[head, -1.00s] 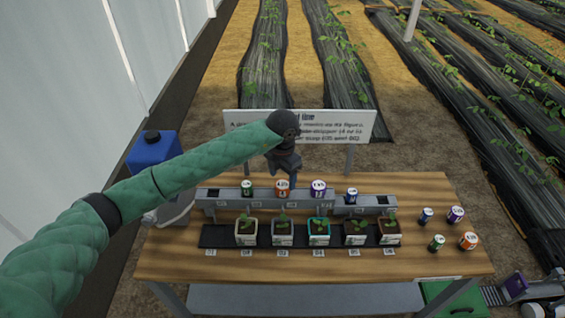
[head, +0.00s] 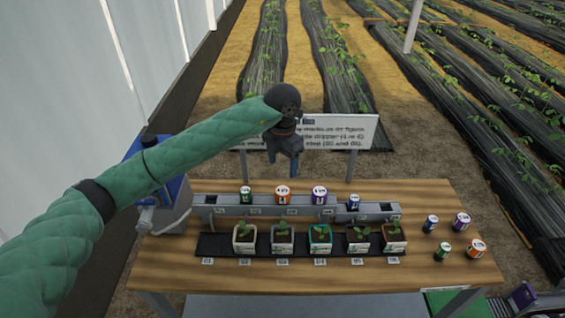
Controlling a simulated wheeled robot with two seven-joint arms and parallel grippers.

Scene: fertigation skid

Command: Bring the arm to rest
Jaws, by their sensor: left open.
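My left arm, in a green sleeve, reaches in from the left in the head view. Its gripper (head: 284,160) hangs pointing down above the back of the wooden table (head: 225,273), in front of the sign. The gripper is open, and I see nothing between its fingers. It is above and behind the grey rack (head: 263,211) and apart from the cans in it. My right gripper is not in view.
The rack holds several cans, including an orange one (head: 282,195) and a purple one (head: 319,195). Potted seedlings (head: 320,238) stand on a black strip before it. Loose cans (head: 476,248) stand at the right.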

